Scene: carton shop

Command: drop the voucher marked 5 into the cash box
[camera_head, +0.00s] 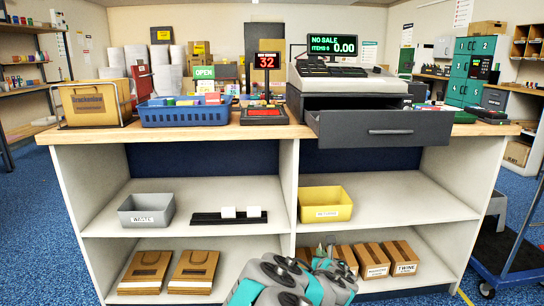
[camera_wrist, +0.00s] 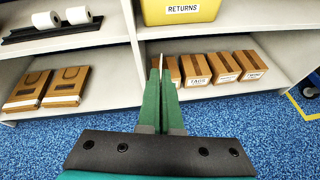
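My gripper (camera_wrist: 161,72) has its two green fingers close together in the wrist view, pointing toward the lower shelf. A thin pale sliver, seemingly a card such as the voucher (camera_wrist: 161,60), shows edge-on between the fingertips; its marking cannot be read. In the head view my arm is low at the front of the counter, below the worktop. The cash register (camera_head: 345,82) on the counter reads NO SALE, and its dark drawer (camera_head: 385,132) is pulled out toward me. The drawer's inside is mostly hidden. I cannot make out a separate cash box.
A blue basket (camera_head: 185,114) and a red display reading 32 (camera_head: 264,116) stand on the counter (camera_head: 230,132). A yellow RETURNS bin (camera_head: 325,204) and grey WASTE bin (camera_head: 146,209) sit on the middle shelf. Several cartons (camera_wrist: 225,68) line the bottom shelf. A trolley (camera_head: 510,270) is at right.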

